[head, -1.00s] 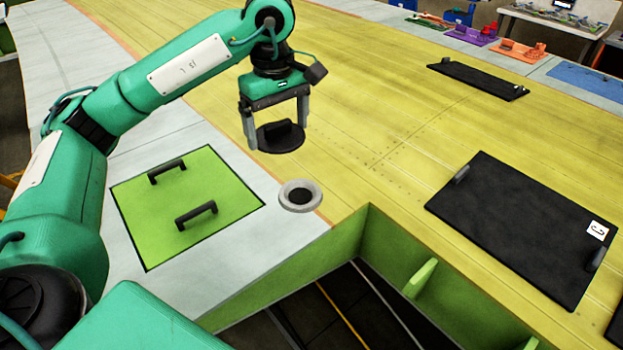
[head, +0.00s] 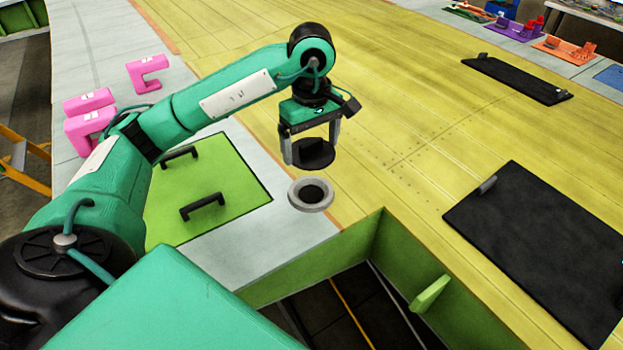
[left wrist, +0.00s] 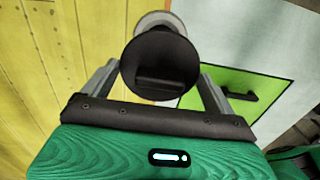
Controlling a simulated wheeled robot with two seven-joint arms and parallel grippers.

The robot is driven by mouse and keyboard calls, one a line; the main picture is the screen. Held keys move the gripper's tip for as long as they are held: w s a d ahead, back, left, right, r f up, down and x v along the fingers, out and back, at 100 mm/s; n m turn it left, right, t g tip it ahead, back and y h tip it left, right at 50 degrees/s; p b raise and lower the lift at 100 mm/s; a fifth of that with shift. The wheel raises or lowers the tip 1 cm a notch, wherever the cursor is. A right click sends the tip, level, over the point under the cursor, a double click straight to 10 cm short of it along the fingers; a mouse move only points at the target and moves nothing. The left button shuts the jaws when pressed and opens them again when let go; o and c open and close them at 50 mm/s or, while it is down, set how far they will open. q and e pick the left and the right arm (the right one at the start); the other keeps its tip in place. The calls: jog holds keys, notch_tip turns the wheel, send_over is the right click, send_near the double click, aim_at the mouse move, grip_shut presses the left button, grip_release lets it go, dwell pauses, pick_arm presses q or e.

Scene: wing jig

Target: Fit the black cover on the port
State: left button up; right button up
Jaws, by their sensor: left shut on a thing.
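The round black cover (head: 314,154) hangs in my left gripper (head: 311,150), which is shut on its raised handle. In the left wrist view the cover (left wrist: 160,58) sits between the two fingers and hides part of the port (left wrist: 152,20) behind it. The port (head: 296,199) is a grey ring with a dark hole, set on the pale surface beside the yellow skin. The cover is above the port in the head view, a little up and to the right of it, and apart from it. My right gripper does not show.
A green panel with two black handles (head: 235,205) lies left of the port. A deep green-walled opening (head: 355,265) is in front. Black panels (head: 545,240) lie at the right. Pink clamp-like blocks (head: 150,72) stand at the upper left.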

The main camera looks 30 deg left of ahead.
pick_arm(q)
notch_tip(320, 180, down, 6)
jog(key=shift+s+f+p, duration=0.1)
jog(key=shift+f+p, duration=0.1)
jog(key=shift+p, duration=0.3)
jog(key=shift+f+p, duration=0.65)
jog(key=shift+f, duration=1.5)
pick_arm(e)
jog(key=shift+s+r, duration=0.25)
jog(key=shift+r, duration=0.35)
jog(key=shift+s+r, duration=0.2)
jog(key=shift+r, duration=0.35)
pick_arm(q)
jog(key=shift+f, duration=0.1)
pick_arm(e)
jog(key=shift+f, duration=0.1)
pick_arm(q)
jog(key=shift+f+b, duration=0.2)
jog(key=shift+b, duration=0.2)
jog(key=o, duration=0.9)
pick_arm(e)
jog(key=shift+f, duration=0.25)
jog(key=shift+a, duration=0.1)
